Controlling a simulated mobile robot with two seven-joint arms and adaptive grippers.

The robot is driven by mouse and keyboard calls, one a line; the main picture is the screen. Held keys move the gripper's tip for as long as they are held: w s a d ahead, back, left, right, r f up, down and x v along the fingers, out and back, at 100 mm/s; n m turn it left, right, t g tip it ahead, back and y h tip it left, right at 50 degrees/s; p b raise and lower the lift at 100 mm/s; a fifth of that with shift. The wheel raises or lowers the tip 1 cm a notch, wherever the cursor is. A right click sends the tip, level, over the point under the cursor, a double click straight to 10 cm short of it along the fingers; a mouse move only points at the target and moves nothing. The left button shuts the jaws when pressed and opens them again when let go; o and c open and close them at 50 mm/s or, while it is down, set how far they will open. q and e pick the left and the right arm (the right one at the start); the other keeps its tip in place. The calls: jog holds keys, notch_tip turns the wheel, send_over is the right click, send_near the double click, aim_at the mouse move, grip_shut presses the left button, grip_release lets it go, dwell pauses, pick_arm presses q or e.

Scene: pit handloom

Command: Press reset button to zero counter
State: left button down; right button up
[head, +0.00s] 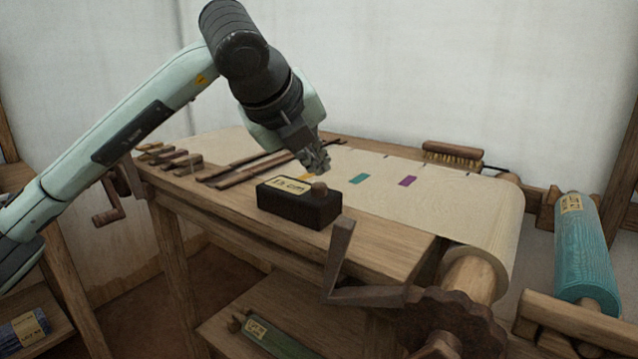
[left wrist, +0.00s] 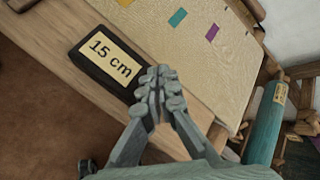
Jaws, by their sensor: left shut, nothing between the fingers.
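The counter is a dark box (head: 292,212) on the wooden loom frame. Its pale label reads "15 cm" in the left wrist view, where the box (left wrist: 84,62) lies up and left of the fingertips. A round brown reset button (head: 319,188) stands on the box's top at its right end. My left gripper (head: 318,166) is shut and empty, pointing down just above the button with a small gap. In the left wrist view the shut fingers (left wrist: 158,85) cover the button's place, so it is hidden there. My right gripper is not in view.
Pale cloth (head: 450,205) with coloured patches stretches behind the box. A wooden crank (head: 340,265) rises in front of it to the right. A brush (head: 452,154) lies at the back, and a teal roll (head: 583,250) stands at the right. Several wooden sticks lie left.

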aim_at(316, 186)
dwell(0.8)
pick_arm(q)
jog(key=shift+f+b, duration=0.4)
jog(key=shift+b, duration=0.3)
jog(key=shift+f+b, duration=0.65)
jog(key=shift+b, duration=0.1)
dwell(0.5)
jog(key=shift+r, duration=0.15)
jog(key=shift+r+p, duration=0.35)
jog(key=shift+r, duration=0.55)
jog(key=shift+r+p, duration=1.15)
jog(key=shift+r, duration=1.35)
